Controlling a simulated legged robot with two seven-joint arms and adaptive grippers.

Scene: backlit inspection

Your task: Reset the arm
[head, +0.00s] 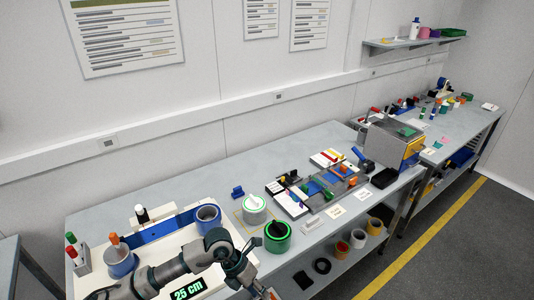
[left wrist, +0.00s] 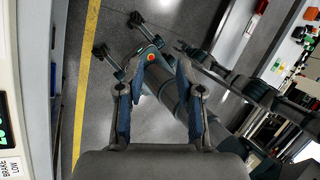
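My left arm comes in from the lower left of the head view, over the front of the near bench (head: 333,137). Its left gripper (head: 265,292) points down at the bottom edge, past the bench's front edge, and is partly cut off. In the left wrist view the two fingers of the left gripper (left wrist: 157,78) stand apart with nothing between them. Grey floor and dark grey parts of my own body show beyond them.
A grey box machine (head: 393,142) stands farther right. Floor right of the bench is clear.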

